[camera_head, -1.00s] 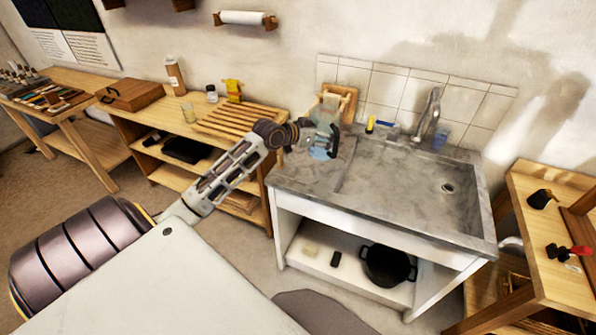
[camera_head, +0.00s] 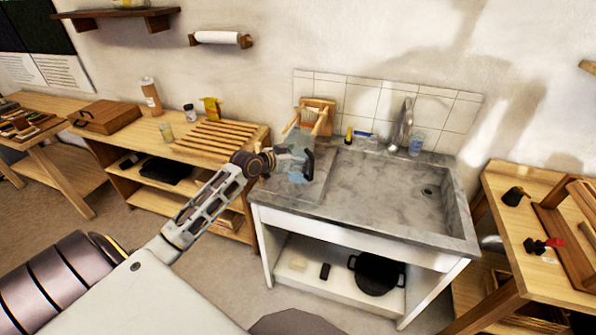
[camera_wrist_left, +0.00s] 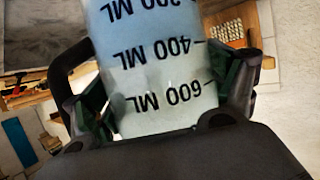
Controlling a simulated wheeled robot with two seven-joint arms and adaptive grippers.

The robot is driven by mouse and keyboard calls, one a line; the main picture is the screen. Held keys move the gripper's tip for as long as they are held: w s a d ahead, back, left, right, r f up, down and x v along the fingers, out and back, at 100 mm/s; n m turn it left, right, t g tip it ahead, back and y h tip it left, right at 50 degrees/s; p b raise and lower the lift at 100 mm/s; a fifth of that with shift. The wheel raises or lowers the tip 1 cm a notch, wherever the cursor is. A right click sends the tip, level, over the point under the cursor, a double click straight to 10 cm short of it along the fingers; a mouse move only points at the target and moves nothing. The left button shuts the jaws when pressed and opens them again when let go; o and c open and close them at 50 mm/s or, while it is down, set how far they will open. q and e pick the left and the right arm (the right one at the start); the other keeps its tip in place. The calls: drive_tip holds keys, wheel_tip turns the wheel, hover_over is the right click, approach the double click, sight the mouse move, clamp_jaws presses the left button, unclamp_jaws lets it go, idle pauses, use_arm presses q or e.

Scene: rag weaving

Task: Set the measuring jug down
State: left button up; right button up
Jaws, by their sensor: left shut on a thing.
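The measuring jug (camera_head: 294,167) is clear with a pale blue tint, at the left end of the sink counter (camera_head: 290,193) in the head view. In the left wrist view the jug (camera_wrist_left: 150,70) fills the middle, its black ML marks upside down and its dark handle at the left. My left gripper (camera_head: 290,158) is shut on the jug, with a finger on each side of it in the wrist view. I cannot tell whether the jug's base touches the counter. My right gripper is not in view.
A wooden rack (camera_head: 317,117) stands behind the jug against the tiles. A slatted wooden board (camera_head: 213,138) lies on the bench to the left. The sink basin is empty.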

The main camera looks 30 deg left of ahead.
use_arm(q)
drive_tip(key=shift+f, duration=0.85)
drive_tip(key=shift+f, duration=1.85)
drive_tip(key=shift+f, duration=0.15)
drive_tip(key=o, duration=0.9)
drive_tip(key=shift+o, duration=0.2)
drive_tip(key=shift+v, duration=1.1)
drive_tip(key=v, duration=1)
